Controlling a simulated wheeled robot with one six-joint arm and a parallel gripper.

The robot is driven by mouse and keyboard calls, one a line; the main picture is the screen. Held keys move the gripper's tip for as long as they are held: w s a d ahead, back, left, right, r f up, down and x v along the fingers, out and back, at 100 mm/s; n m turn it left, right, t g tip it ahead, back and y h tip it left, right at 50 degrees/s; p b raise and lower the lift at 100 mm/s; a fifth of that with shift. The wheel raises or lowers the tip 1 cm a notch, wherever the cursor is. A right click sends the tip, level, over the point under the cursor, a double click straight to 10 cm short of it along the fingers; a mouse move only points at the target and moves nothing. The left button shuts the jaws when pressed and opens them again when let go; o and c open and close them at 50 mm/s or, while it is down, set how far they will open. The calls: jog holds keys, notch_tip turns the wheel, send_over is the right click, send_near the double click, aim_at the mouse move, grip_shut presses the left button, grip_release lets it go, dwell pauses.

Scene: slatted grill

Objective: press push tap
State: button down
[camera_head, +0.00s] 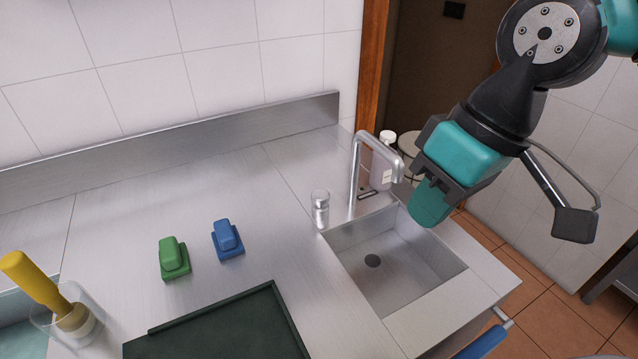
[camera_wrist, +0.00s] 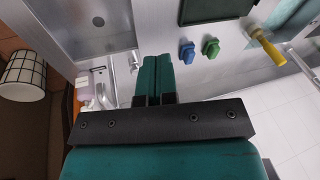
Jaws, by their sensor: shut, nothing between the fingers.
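The metal tap (camera_head: 356,165) stands at the back left edge of the sink (camera_head: 345,245), its spout bent to the right over the basin. A small shiny cylinder (camera_head: 320,208) stands upright left of the tap; I cannot tell whether it is part of the tap. My gripper (camera_head: 430,205) is shut and empty, with teal fingers pointing down, to the right of the tap and apart from it. In the wrist view the shut fingers (camera_wrist: 156,78) partly cover the area beside the tap (camera_wrist: 134,62).
A soap bottle (camera_head: 383,162) stands behind the tap, close to my gripper. A blue sponge-like block (camera_head: 227,240), a green one (camera_head: 173,259) and a dark tray (camera_head: 225,325) lie on the counter at left. A yellow-handled brush (camera_head: 35,283) stands at far left.

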jog(key=w+a+t+h, duration=0.1)
jog(key=w+a, duration=0.2)
jog(key=w, duration=0.8)
jog(key=m+t+h, duration=0.2)
send_over(318, 193)
jog(key=s+d, duration=0.1)
jog(key=s, duration=0.2)
notch_tip(318, 193, down, 5)
jog(key=shift+s+d+r, duration=0.1)
jog(key=shift+s+r, duration=0.05)
jog(key=shift+p, duration=0.3)
jog(key=p+x, duration=0.1)
jog(key=x, duration=0.3)
jog(key=p+x, duration=0.1)
jog(key=x, duration=0.3)
jog(key=s+p+x, duration=0.1)
jog(key=p+x, duration=0.1)
jog(key=x, duration=0.2)
jog(key=shift+f, duration=1.1)
